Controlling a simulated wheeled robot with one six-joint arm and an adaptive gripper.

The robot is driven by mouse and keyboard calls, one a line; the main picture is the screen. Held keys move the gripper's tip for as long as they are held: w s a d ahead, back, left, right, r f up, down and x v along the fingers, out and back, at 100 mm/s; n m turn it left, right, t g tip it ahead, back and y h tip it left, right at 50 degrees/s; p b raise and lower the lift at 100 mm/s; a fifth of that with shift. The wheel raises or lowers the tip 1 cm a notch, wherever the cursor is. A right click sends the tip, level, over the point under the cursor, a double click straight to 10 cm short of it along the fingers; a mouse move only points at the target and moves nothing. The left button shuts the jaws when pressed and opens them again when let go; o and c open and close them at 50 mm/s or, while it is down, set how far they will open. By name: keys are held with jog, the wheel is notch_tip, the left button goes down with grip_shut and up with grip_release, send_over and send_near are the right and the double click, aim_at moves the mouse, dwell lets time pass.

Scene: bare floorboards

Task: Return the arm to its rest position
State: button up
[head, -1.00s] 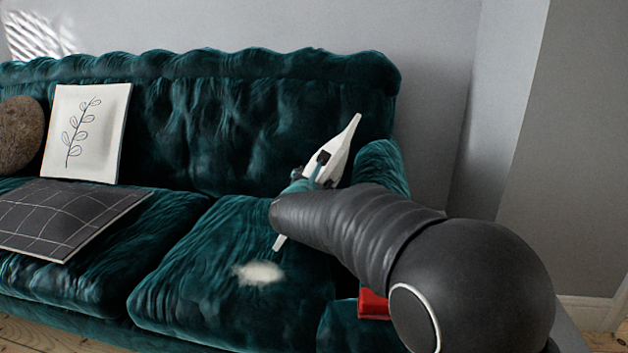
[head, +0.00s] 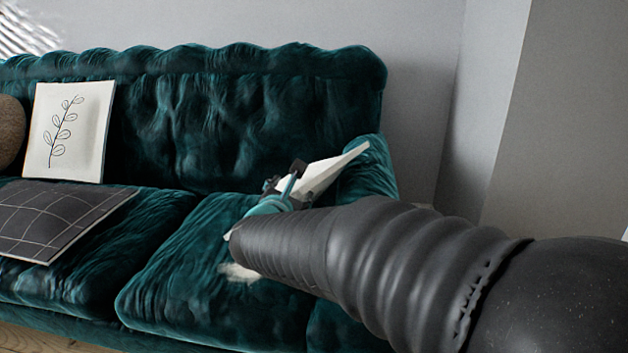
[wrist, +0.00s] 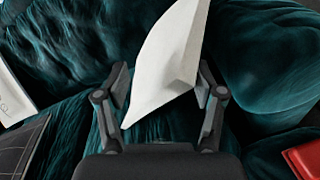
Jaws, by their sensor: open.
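My gripper (head: 290,188) is above the right seat of the teal sofa, at the end of my dark ribbed arm, which crosses the right half of the head view. Its fingers stand apart in the wrist view (wrist: 163,88). A white, pointed, flat-sided object (head: 330,174) lies at the fingers, tilted up to the right. In the wrist view this white object (wrist: 168,60) sits between the fingers, close to the right one. I cannot tell whether they touch it. My arm hides part of it.
The teal sofa (head: 230,130) fills the middle. A plant-print cushion (head: 68,130), a dark grid-patterned cushion (head: 55,220) and a brown round cushion (head: 8,132) are at left. A pale patch (head: 238,273) marks the seat. A red object (wrist: 305,158) shows in the wrist view.

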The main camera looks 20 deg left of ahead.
jog(key=s+d+r+n+g+y+p, duration=0.1)
jog(key=d+r+n+g+y+p, duration=0.15)
jog(key=d+r+n, duration=0.5)
jog(key=s+d+r+n+g+y+p, duration=0.1)
jog(key=d+r+n+p, duration=0.15)
jog(key=d+n, duration=0.85)
jog(key=s+d+f+n+g+h+p, duration=0.2)
jog(key=s+d+f+n+g+h, duration=0.1)
jog(key=s+d+n, duration=0.7)
jog(key=s+d+f+n+g+h+p, duration=0.3)
jog(key=s+d+f+n, duration=0.3)
jog(key=s+d+n, duration=0.3)
jog(key=s+d+g+h, duration=0.1)
jog(key=s+d, duration=0.3)
jog(key=d, duration=0.3)
jog(key=shift+n+p, duration=0.35)
